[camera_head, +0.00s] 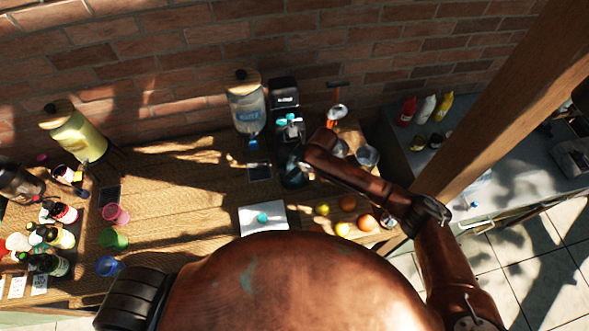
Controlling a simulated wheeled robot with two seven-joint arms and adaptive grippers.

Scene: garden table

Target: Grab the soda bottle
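Several bottles with dark tops stand at the table's left end, among them one with a red-and-white label (64,213), one with a yellowish label (62,238) and a dark green one (50,264). A larger dark bottle-like container (20,181) is behind them at the left edge. I cannot tell which is the soda bottle. My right arm reaches in from the right to the table's middle. Its dark gripper (294,170) is in front of a black machine (285,95), far from these bottles; its fingers are too dark and small to read. My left gripper is not in view.
Pink (116,215), green (113,239) and blue (110,266) cups stand right of the bottles. A yellow drink dispenser (78,135) and a clear one (246,105) stand by the brick wall. Fruit (348,203) lies at right. A wooden post (490,120) rises beyond.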

